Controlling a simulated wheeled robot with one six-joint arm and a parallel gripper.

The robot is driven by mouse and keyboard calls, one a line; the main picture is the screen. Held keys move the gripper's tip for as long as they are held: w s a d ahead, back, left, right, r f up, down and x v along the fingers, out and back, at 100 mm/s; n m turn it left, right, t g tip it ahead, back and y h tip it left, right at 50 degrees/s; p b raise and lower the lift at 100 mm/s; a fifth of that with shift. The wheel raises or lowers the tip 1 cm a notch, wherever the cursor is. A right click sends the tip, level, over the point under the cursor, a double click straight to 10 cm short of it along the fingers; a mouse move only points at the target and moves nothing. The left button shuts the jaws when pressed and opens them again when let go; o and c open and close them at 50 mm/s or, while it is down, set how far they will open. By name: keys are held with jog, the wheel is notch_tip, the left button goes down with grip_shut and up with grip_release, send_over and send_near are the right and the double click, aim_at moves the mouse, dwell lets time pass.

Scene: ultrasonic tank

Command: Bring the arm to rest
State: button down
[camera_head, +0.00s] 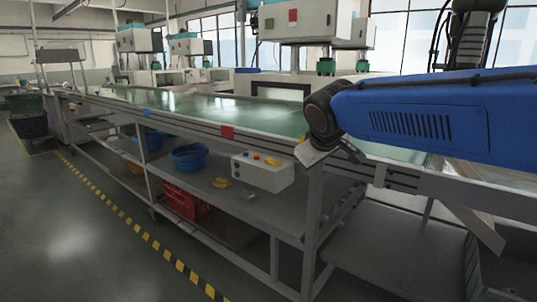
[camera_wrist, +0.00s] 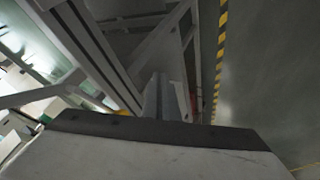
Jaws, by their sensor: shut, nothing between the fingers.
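My blue arm (camera_head: 430,115) reaches in from the right side of the head view, in front of the long green conveyor table. Its dark wrist joint (camera_head: 322,115) is near the table's front edge, with a small pale end piece, my gripper (camera_head: 311,154), below it. In the wrist view my gripper (camera_wrist: 160,135) fills the bottom as a pale block with a dark edge. It is shut, and nothing shows held in it. The separate fingertips cannot be made out.
The green conveyor table (camera_head: 190,101) runs back to the left. Blue bowls (camera_head: 189,157) and a red crate (camera_head: 185,202) are below. Grey floor (camera_head: 70,240) with a yellow-black stripe is clear at left.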

jog(key=s+d+f+m+g, duration=0.1)
jog(key=s+d+f+m, duration=0.1)
jog(key=s+d+f, duration=0.35)
jog(key=s+d+f+m+g, duration=0.1)
jog(key=s+d+f+m, duration=0.15)
jog(key=s+d, duration=0.6)
jog(key=s+d+f+m, duration=0.2)
jog(key=s+f, duration=0.8)
jog(key=s, duration=0.5)
jog(key=shift+d+f+g, duration=0.15)
jog(key=shift+f+g, duration=0.05)
jog(key=shift+g, duration=0.2)
jog(key=shift+s, duration=0.1)
